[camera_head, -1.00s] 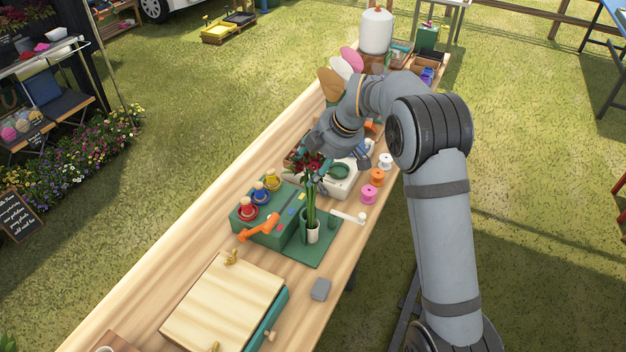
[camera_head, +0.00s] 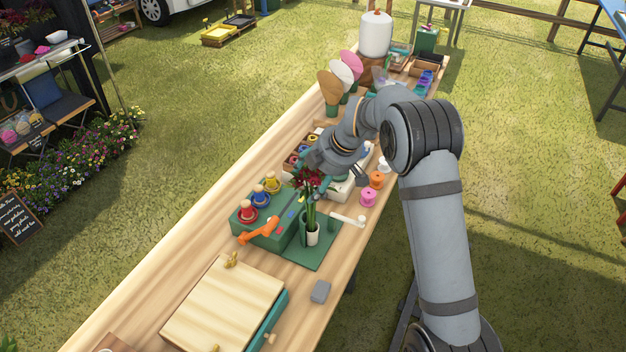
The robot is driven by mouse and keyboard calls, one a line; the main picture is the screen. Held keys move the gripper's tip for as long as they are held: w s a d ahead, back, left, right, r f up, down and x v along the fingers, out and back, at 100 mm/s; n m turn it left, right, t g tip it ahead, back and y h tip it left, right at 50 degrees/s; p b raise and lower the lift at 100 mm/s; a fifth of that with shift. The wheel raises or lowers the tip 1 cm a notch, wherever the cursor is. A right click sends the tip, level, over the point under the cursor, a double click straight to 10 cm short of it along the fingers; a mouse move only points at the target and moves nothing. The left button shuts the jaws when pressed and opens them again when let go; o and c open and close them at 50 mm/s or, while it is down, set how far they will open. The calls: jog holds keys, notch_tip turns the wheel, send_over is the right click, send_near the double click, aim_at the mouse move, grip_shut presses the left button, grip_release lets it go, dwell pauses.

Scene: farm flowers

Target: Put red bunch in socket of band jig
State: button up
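The red bunch (camera_head: 309,180) has dark red flowers and long green stems. It stands about upright, its stem ends in the white cup-like socket (camera_head: 312,238) of the green band jig (camera_head: 318,256). My gripper (camera_head: 312,166) is just behind the flower heads, at about their height in the picture. The flowers and my wrist hide its fingertips, so I cannot tell whether it touches the bunch or how far its fingers are apart.
The jig's green block carries red, blue and yellow rings (camera_head: 248,214) and an orange handle (camera_head: 258,229). Pink (camera_head: 368,197) and orange spools stand at right. Wrapped cones (camera_head: 329,88) stand behind.

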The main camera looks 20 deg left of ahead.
jog(key=shift+o, duration=0.3)
jog(key=shift+r+p, duration=0.25)
jog(key=shift+p, duration=0.05)
jog(key=shift+d+r, duration=0.15)
jog(key=shift+r, duration=0.15)
jog(key=b+v, duration=0.2)
jog(key=v, duration=0.9)
jog(key=shift+b, duration=0.3)
jog(key=shift+c, duration=0.4)
